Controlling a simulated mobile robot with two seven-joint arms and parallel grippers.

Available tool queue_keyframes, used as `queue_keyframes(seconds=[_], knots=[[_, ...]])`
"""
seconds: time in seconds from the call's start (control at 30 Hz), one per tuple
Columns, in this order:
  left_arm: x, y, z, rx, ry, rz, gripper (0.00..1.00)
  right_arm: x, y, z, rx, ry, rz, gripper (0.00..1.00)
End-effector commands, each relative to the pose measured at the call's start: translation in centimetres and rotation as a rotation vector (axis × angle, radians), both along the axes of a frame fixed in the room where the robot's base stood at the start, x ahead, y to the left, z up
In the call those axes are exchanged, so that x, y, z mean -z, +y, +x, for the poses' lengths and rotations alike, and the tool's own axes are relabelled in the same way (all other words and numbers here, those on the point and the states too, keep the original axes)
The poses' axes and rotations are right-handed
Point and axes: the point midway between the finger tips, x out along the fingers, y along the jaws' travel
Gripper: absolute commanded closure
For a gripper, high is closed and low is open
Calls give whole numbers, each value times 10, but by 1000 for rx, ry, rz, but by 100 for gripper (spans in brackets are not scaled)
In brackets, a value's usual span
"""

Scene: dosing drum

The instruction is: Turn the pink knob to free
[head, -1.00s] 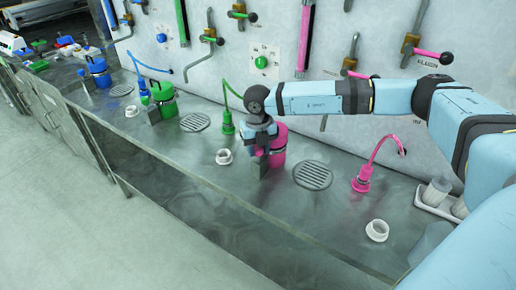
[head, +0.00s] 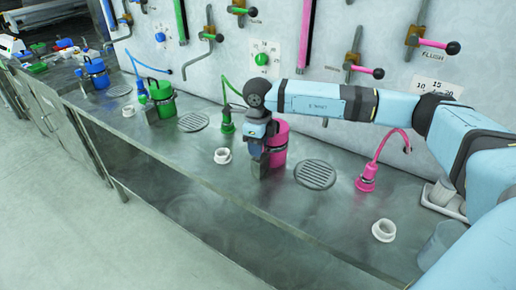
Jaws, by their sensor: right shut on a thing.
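The pink drum (head: 279,134) stands on the steel bench near the middle of the head view. A grey block (head: 260,170) stands at its front left. My right gripper (head: 257,152) points down over this block, beside the drum. It is shut, and its fingers are hard to make out. The pink knob itself is hidden behind the gripper and wrist; from its place, the gripper seems to be shut on it. I cannot read the knob's setting. My left gripper is not in view.
A drain grille (head: 315,174) and a pink spout (head: 367,178) are to the right. White rings (head: 222,156) (head: 384,230) sit near the bench's front. The green drum (head: 160,94) is to the left. Pink-handled levers (head: 451,48) stick out from the wall behind my arm.

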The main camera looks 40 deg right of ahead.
Motion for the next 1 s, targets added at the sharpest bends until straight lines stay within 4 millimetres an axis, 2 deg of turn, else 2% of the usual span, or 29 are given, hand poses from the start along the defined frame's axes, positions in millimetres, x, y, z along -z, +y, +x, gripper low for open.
queue_keyframes(seconds=[0.2,0.5,1.0], knots=[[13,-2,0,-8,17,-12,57,2,0,1,-199,-3,1,88],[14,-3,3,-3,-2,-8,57,1,0,1,-422,-3,1,88],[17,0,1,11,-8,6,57,-1,0,1,-569,-2,1,88]])
